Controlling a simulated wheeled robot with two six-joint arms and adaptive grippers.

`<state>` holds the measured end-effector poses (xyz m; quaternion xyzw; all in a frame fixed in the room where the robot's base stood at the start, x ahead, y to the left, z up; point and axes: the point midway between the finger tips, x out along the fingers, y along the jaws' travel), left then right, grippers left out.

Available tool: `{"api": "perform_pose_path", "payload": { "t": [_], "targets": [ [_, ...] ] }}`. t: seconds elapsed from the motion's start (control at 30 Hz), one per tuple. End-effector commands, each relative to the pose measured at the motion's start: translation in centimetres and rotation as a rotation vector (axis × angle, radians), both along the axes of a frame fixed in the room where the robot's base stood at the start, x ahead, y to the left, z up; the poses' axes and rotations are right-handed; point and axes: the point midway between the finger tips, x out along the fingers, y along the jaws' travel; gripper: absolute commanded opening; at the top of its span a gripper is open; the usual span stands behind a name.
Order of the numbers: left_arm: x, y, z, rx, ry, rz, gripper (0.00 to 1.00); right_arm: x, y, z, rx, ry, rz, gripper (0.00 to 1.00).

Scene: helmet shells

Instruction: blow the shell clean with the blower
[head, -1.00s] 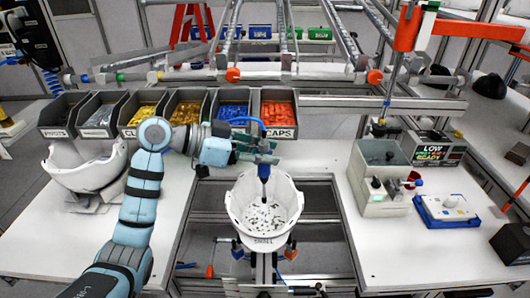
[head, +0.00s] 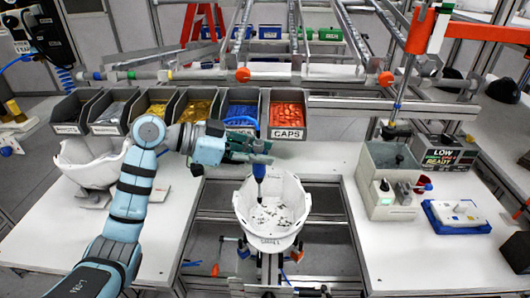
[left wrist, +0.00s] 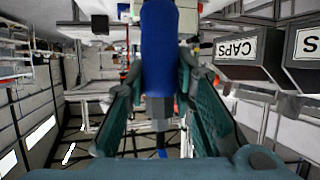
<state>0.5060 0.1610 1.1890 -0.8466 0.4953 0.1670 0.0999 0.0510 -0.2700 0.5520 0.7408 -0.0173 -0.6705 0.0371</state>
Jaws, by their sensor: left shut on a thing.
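The white helmet shell (head: 284,241) sits open side up on a stand in the gap between the worktops. Dark specks lie scattered on its inner floor. My left gripper (head: 254,153) is shut on the blue blower (head: 259,170). The blower hangs upright with its thin dark nozzle pointing down into the left-centre of the shell's opening. In the left wrist view, the blower's blue body (left wrist: 160,55) stands between the two green finger pads. The shell cannot be made out in that view. My right gripper is not in view.
Several part bins stand behind, among them a CAPS bin (head: 287,115). Another white shell (head: 92,165) rests at the left. A grey box (head: 388,185) and a blue tray with a white device (head: 458,215) stand on the right worktop, whose front is clear.

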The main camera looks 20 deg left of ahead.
Motion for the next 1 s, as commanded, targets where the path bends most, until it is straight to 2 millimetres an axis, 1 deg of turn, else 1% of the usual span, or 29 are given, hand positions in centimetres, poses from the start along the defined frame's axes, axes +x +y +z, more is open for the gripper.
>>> {"api": "perform_pose_path", "payload": {
  "t": [0.57,1.0],
  "targets": [
    [0.2,0.0,0.0,-0.001,0.0,0.0,0.0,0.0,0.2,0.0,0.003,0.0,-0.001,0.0],
    [2.3,0.6,0.1,-0.002,0.001,0.0,0.0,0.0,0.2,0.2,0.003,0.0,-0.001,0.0]
  ]
}}
